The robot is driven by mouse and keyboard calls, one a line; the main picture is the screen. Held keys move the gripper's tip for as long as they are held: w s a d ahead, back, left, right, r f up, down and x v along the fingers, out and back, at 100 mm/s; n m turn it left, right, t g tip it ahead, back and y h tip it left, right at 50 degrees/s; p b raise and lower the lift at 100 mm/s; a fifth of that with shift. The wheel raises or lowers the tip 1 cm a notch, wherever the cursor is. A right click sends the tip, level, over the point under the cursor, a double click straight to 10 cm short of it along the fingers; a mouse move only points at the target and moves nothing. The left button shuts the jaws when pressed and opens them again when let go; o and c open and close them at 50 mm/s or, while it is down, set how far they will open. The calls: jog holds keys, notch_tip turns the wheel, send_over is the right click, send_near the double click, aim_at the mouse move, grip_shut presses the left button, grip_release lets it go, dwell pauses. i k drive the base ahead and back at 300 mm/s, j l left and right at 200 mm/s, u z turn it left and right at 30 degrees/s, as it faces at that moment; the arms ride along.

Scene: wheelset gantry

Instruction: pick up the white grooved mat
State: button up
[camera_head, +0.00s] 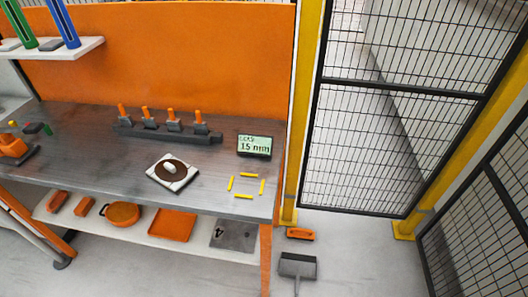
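A white, roughly square mat (179,187) lies on the grey workbench top, near its front edge and a little left of the picture's middle. A round brown disc (184,173) lies on it and covers most of its middle. A small white rounded object (170,168) sits on the disc. Only the mat's corners and rim show clearly; grooves are too small to tell. My gripper is not in view.
Yellow strips (243,196) mark a rectangle right of the mat. A display (255,146) reading 15 mm and a dark rack (165,133) with orange-handled tools stand behind. Orange items, including a tray (172,225), sit on the lower shelf. Mesh fencing (390,130) stands right.

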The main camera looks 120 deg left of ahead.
aim_at(172, 173)
jog(key=u, duration=4.35)
